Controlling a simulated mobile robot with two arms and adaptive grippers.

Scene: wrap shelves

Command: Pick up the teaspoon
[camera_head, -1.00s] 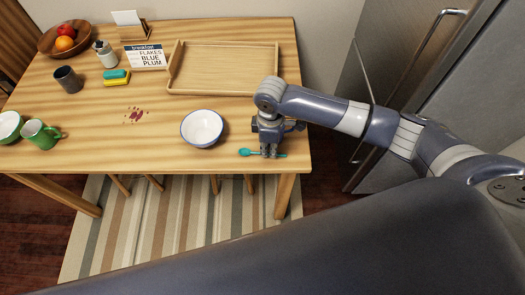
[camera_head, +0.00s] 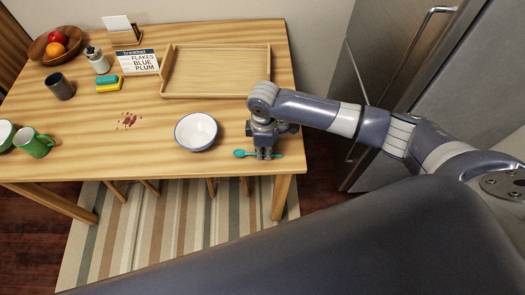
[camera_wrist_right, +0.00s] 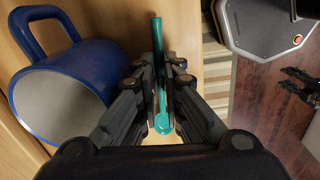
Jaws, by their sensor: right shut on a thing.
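The teal teaspoon (camera_head: 240,154) lies level at the front right edge of the wooden table, its rounded end to the left. My right gripper (camera_head: 264,155) points down over it and is shut on its handle. In the right wrist view the teaspoon (camera_wrist_right: 158,40) runs between the two dark fingers (camera_wrist_right: 162,78), its rounded end toward the camera. I cannot tell whether it is clear of the tabletop.
A white vessel with a blue rim (camera_head: 196,131) stands close to the left of my right gripper; the wrist view shows a blue vessel with a handle (camera_wrist_right: 62,88). A wooden tray (camera_head: 215,72) lies behind. A green mug (camera_head: 34,145) stands far left. A fridge (camera_head: 385,50) is right.

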